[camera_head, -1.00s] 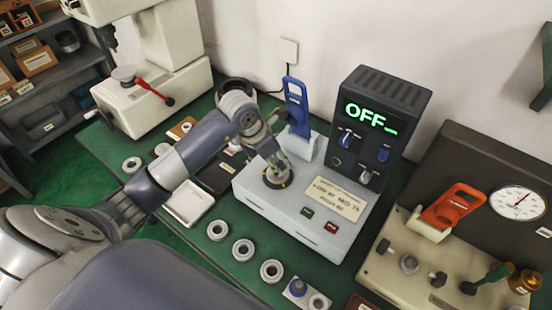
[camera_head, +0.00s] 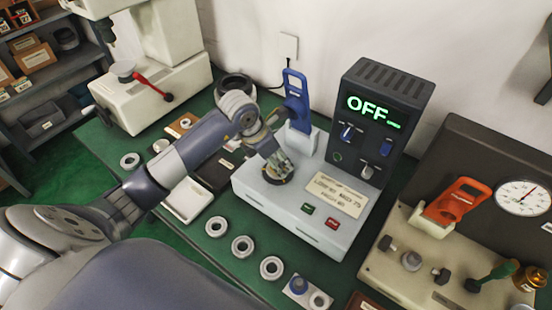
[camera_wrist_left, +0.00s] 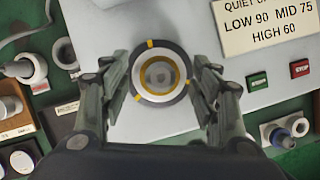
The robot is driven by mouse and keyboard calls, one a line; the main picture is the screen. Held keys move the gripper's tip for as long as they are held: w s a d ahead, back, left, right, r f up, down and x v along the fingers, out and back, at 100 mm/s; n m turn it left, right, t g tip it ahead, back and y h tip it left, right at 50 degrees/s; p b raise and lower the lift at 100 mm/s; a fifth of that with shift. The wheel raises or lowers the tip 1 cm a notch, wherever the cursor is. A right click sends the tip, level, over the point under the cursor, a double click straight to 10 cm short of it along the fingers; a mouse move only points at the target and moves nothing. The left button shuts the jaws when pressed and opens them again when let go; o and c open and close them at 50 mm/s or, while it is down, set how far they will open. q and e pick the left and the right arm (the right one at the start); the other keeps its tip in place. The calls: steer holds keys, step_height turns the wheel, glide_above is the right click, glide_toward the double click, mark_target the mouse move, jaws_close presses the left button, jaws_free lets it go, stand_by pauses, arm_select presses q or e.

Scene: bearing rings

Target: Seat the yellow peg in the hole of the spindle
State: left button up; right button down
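On the light grey machine (camera_head: 262,205), a round spindle fitting (camera_head: 277,177) sits under my left gripper (camera_head: 274,166). In the left wrist view it is a dark disc (camera_wrist_left: 138,92) with orange marks, a pale ring, a yellow-orange ring (camera_wrist_left: 160,93) and a grey centre. I cannot tell whether the yellow-orange ring belongs to a peg; no separate yellow peg shows clearly. My left gripper also shows in the wrist view (camera_wrist_left: 162,75), its fingers spread on both sides of the disc, with no clear grip on it. My right gripper is out of view.
A blue-handled key (camera_head: 296,100) stands behind the gripper, beside a dark control panel (camera_head: 380,125) reading OFF. Several bearing rings (camera_head: 243,246) lie along the table's front. A white tray (camera_head: 188,200) is left of the machine; a gauge fixture (camera_head: 400,265) is right.

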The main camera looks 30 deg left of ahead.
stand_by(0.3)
arm_select(q)
steer(key=v, duration=1.2)
